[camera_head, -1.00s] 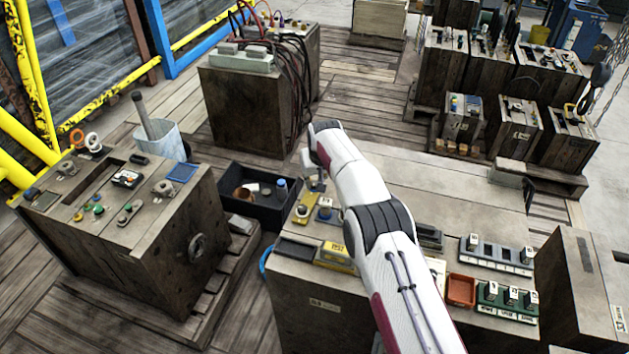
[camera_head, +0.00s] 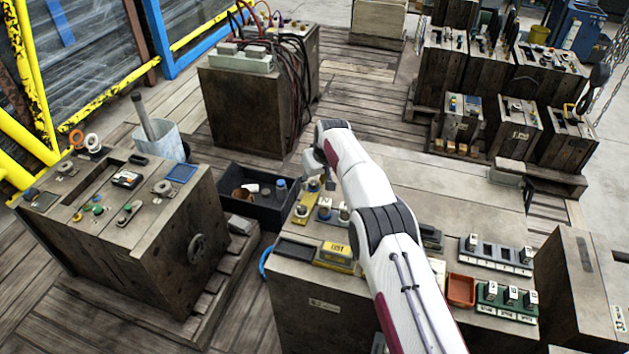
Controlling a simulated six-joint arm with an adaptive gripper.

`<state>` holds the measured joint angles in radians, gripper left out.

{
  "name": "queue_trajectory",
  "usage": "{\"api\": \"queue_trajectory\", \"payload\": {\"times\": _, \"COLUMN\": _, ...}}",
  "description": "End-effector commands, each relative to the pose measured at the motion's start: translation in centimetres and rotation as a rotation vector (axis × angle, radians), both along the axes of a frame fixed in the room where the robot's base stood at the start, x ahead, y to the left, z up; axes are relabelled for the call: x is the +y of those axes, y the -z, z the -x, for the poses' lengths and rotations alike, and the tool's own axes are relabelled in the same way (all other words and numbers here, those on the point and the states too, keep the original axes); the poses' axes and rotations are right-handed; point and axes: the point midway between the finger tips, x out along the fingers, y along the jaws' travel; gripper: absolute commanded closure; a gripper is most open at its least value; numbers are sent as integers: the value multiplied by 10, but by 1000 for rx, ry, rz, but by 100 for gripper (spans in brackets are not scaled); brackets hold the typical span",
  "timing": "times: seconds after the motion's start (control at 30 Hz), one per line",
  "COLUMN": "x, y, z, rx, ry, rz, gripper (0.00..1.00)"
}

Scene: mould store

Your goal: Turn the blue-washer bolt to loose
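On the near crate, a small pale-topped bolt with a blue base (camera_head: 324,209) stands next to a yellow plate (camera_head: 306,208); it looks like the blue-washer bolt. Its turned position is too small to read. A similar pale-topped piece (camera_head: 344,213) stands just right of it, partly beside my arm. My gripper (camera_head: 317,177) is above and behind these pieces, pointing down, with a visible gap to the blue-based bolt. The fingers are small and partly hidden by my wrist, so their opening is not clear. I see nothing held.
A yellow block (camera_head: 335,254) lies at the crate's front left. A black bin (camera_head: 262,206) with loose items stands left of the crate. An orange tray (camera_head: 461,290), a green block (camera_head: 506,301) and a grey-blue rack (camera_head: 496,255) lie right of my arm.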

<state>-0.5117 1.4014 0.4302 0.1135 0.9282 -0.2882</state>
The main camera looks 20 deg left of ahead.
Motion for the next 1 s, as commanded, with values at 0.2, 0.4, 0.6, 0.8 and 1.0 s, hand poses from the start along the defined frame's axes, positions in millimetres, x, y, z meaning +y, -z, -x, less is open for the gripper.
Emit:
{"api": "queue_trajectory", "payload": {"times": 0.2, "x": -1, "y": 0, "z": 0, "rx": 1, "ry": 1, "rz": 0, "gripper": 64}}
{"api": "queue_trajectory", "payload": {"times": 0.4, "x": -1, "y": -1, "z": 0, "rx": 1, "ry": 1, "rz": 0, "gripper": 64}}
{"api": "queue_trajectory", "payload": {"times": 0.6, "x": -2, "y": -5, "z": 1, "rx": 2, "ry": 1, "rz": 1, "gripper": 64}}
{"api": "queue_trajectory", "payload": {"times": 0.8, "x": -4, "y": -14, "z": 4, "rx": 2, "ry": 1, "rz": 1, "gripper": 64}}
{"api": "queue_trajectory", "payload": {"times": 1.0, "x": -7, "y": -23, "z": 7, "rx": 0, "ry": 1, "rz": 1, "gripper": 64}}
